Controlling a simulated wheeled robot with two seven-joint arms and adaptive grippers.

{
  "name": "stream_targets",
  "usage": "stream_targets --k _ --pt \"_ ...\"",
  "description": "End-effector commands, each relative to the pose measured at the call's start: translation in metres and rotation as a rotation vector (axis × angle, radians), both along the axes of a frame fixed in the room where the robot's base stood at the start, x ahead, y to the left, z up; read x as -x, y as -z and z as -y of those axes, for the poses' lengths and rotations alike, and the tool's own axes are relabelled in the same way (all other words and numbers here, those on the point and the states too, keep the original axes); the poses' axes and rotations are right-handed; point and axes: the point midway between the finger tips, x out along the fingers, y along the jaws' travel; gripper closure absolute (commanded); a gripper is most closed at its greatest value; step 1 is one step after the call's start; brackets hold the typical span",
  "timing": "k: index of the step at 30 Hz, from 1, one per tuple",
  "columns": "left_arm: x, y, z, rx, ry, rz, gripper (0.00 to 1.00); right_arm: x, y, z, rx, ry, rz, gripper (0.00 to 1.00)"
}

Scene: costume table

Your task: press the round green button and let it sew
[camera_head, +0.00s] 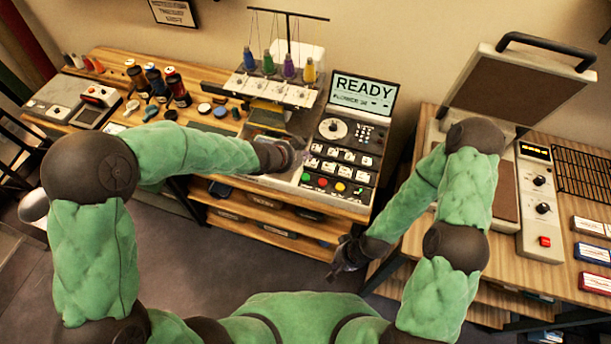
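The round green button (306,177) is at the left end of a row of coloured buttons along the front of the sewing machine's control panel (330,160). A red button (322,182) and a yellow button (340,187) are to its right. The panel's screen (363,97) reads READY. My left gripper (297,154) is just behind and left of the green button, near the panel's left edge; I see no contact with the button. My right gripper (343,262) hangs low in front of the table's front edge, clear of the panel. Both grippers' fingers are too small and dark to read.
The sewing machine (272,90) carries several coloured thread spools behind my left gripper. Tools and dark spools (176,86) lie on the wooden table to the left. A heat press (510,90) stands on the right table beside a control box (541,205). Open floor lies in front.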

Motion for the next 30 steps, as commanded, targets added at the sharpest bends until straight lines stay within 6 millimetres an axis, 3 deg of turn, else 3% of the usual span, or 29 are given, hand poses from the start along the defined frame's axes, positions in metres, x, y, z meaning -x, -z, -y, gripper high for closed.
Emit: stream_targets --k 14,30 --pt "0.0 0.004 0.0 0.0 -0.001 0.001 1.0 0.0 0.004 0.0 0.0 0.0 0.0 1.0" --pt "0.0 0.057 0.0 0.0 -0.001 0.001 1.0 0.0 0.055 0.0 0.0 0.0 0.0 1.0"
